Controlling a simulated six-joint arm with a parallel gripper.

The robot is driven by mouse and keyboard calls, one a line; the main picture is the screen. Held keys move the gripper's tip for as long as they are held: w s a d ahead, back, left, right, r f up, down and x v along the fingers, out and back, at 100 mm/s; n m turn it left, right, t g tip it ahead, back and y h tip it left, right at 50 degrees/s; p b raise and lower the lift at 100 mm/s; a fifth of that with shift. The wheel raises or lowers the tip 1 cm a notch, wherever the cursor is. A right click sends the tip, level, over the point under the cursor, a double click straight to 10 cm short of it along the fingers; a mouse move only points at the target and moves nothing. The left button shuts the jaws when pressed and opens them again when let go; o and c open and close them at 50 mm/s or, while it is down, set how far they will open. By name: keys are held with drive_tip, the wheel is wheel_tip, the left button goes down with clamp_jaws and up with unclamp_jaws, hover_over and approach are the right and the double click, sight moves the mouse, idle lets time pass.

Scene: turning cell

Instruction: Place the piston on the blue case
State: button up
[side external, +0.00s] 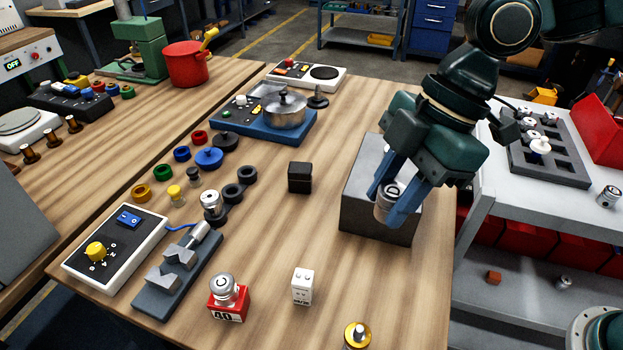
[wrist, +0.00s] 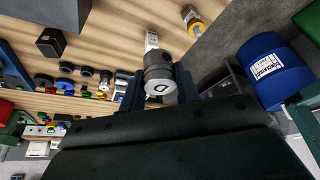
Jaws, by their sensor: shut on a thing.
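My gripper (side external: 391,212) is shut on a piston (side external: 386,205), a short silver-grey cylinder, held between its blue fingers. In the wrist view the piston (wrist: 158,75) shows a pale round end with a dark mark, between the fingers of my gripper (wrist: 160,88). In the side view the piston is in front of a large grey block; its exact height cannot be told. A low blue-bodied unit (side external: 262,128) with a dark top panel stands at the table's back, carrying a lidded metal pot (side external: 287,110). I cannot tell for sure whether it is the blue case.
The grey block (side external: 362,208) is close to my gripper. A black cube (side external: 300,177) stands left of it. A red block (side external: 229,304) bears another metal cylinder. A white block (side external: 302,287) and a brass-coloured part (side external: 357,336) are in front. Bare wood lies between them.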

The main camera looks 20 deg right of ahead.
drive_tip(key=w+d+f+m+t+h, duration=0.1)
drive_tip(key=w+d+m, duration=0.2)
drive_tip(key=w+d, duration=0.35)
drive_tip(key=w+d+m+t, duration=0.1)
drive_tip(key=w+d+m, duration=0.15)
drive_tip(key=w, duration=0.75)
drive_tip(key=w+d+f+m+t+h, duration=0.1)
drive_tip(key=w+d+m, duration=0.2)
drive_tip(key=w+d, duration=0.4)
drive_tip(key=w+d+f+m+h, duration=0.1)
drive_tip(key=w+d+f+m, duration=0.2)
drive_tip(key=d, duration=0.7)
drive_tip(key=w+d+m+t+h, duration=0.1)
drive_tip(key=w+d+m, duration=0.2)
drive_tip(key=w+d, duration=0.45)
drive_tip(key=w+d+f+m, duration=0.2)
drive_tip(key=d+m, duration=0.1)
drive_tip(key=d, duration=0.9)
drive_tip(key=shift+n, duration=0.25)
drive_tip(key=shift+w+a+f, duration=0.1)
drive_tip(key=shift+f, duration=1.95)
drive_tip(key=shift+w+a+f, duration=0.1)
drive_tip(key=shift+f, duration=1.9)
drive_tip(key=shift+f, duration=0.1)
drive_tip(key=o, duration=1)
